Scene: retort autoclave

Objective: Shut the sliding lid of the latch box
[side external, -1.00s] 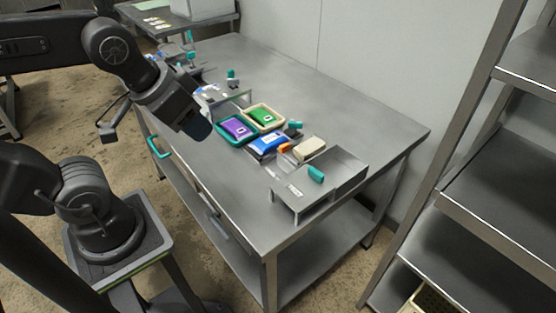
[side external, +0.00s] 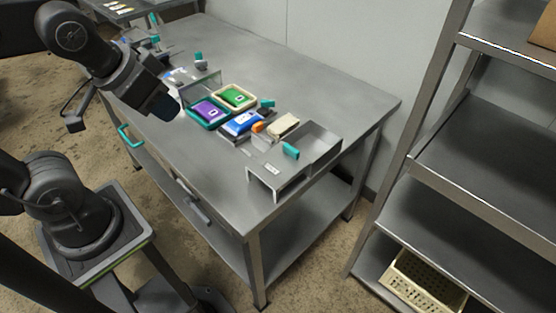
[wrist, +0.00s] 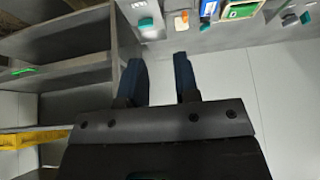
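The latch box (side external: 322,150) is a grey metal box at the right end of the steel table. Its flat lid (side external: 268,168), with a teal handle (side external: 290,151), sits toward the near left. The trough behind the lid is uncovered on the right, so the box looks open. The box and teal handle appear small at the top of the wrist view (wrist: 147,22). My gripper (side external: 166,108) is above the table's left front edge, well left of the box and apart from it. In the wrist view its two dark blue fingers (wrist: 162,78) are spread with nothing between them.
A purple pouch (side external: 207,111) and a green pouch (side external: 235,97) lie in trays left of the box. A blue pack (side external: 241,123) and a cream block (side external: 284,125) lie between them and the box. A rack (side external: 480,200) stands right.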

